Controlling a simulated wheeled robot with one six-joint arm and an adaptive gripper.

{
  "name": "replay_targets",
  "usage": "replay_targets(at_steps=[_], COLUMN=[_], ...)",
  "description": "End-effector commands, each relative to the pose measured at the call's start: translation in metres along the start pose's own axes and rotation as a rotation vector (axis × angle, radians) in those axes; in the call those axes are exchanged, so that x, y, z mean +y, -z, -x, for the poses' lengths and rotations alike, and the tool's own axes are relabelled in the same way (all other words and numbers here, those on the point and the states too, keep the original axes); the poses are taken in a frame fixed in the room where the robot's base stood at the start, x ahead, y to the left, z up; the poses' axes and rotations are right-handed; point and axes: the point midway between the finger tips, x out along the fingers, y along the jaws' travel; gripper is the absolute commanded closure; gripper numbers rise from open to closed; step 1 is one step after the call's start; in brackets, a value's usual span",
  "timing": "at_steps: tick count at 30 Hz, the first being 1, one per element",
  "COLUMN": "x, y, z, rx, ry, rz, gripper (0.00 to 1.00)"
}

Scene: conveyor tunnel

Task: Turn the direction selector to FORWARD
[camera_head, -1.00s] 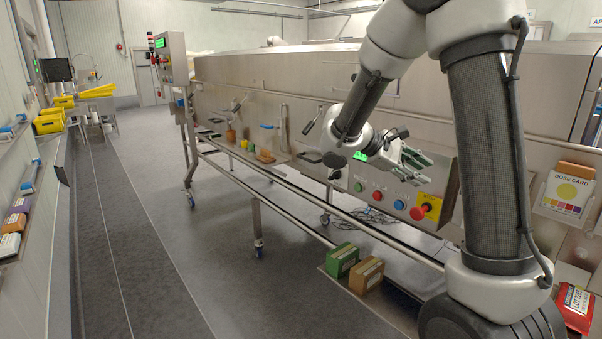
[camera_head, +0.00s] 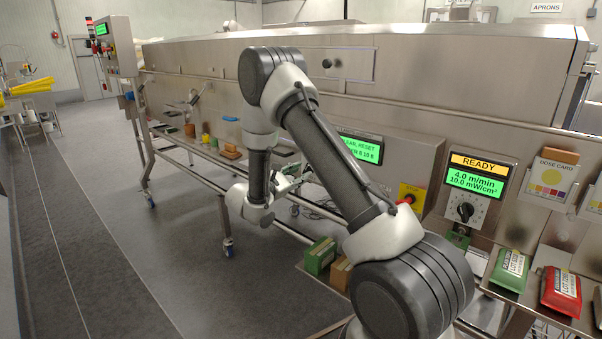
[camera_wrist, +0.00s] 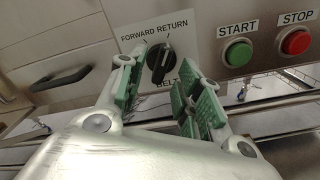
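In the head view my gripper (camera_head: 284,184) is low by the left end of the control panel, partly behind my arm. The selector is hidden there.
A green START button (camera_wrist: 238,52) and a red STOP button (camera_wrist: 296,42) sit right of the selector. A dark handle (camera_wrist: 61,78) is at left. A READY display (camera_head: 477,181), with its own black dial (camera_head: 466,211), is further right along the machine.

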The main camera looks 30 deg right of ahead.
Motion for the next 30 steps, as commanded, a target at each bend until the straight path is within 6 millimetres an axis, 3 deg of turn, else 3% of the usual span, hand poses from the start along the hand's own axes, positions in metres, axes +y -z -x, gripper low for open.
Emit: replay_targets(at_steps=[5, 13, 14, 18, 20, 30], x=[0.0, 0.0, 0.0, 0.0, 0.0, 0.0], y=[0.0, 0.0, 0.0, -0.001, -0.001, -0.001], z=[-0.018, -0.02, -0.02, -0.019, -0.019, -0.019], rx=[-0.001, -0.001, -0.001, -0.001, -0.001, -0.001], ry=[0.001, 0.001, 0.001, 0.001, 0.001, 0.001], rz=[0.0, 0.0, 0.0, 0.0, 0.0, 0.023], gripper=[0.65, 0.65, 0.67, 0.93, 1.0, 1.0])
